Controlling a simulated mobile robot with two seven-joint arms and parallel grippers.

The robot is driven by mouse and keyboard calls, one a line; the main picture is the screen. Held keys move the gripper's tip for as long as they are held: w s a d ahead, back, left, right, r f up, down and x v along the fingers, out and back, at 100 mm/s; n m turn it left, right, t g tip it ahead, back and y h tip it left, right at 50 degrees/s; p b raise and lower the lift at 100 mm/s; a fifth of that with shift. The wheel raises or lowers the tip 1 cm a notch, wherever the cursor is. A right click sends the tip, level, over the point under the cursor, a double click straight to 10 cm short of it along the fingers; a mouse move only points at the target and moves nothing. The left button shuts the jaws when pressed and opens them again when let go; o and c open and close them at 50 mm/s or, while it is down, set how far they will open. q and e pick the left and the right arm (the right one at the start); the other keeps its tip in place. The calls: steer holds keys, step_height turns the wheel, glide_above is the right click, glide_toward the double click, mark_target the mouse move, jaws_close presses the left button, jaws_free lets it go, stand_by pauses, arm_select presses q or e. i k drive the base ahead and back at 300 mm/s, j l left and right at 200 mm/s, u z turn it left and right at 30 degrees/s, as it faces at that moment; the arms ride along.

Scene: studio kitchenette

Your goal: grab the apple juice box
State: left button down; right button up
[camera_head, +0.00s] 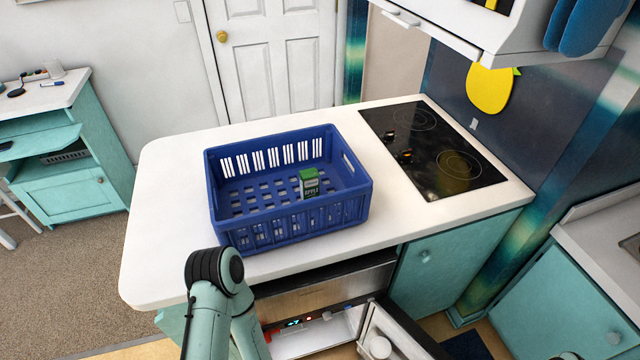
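The apple juice box (310,184) is a small green and white carton with "APPLE" lettering on its front. It stands upright inside a blue plastic crate (290,220), right of the crate's middle. The crate rests on the white countertop (170,200). A pale green arm link of mine with a black joint rises from the bottom edge, in front of the counter and left of the crate. Neither of my grippers shows in the head view.
A black cooktop (432,148) lies right of the crate. Below the counter, an appliance door (390,335) stands open. A white wall cabinet (500,40) overhangs the back right. The countertop left of the crate is clear. A teal desk (75,150) stands far left.

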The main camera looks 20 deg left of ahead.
mark_target(309, 177)
steer(key=l+u, duration=0.1)
steer(key=u, duration=0.95)
steer(key=i+l, duration=0.05)
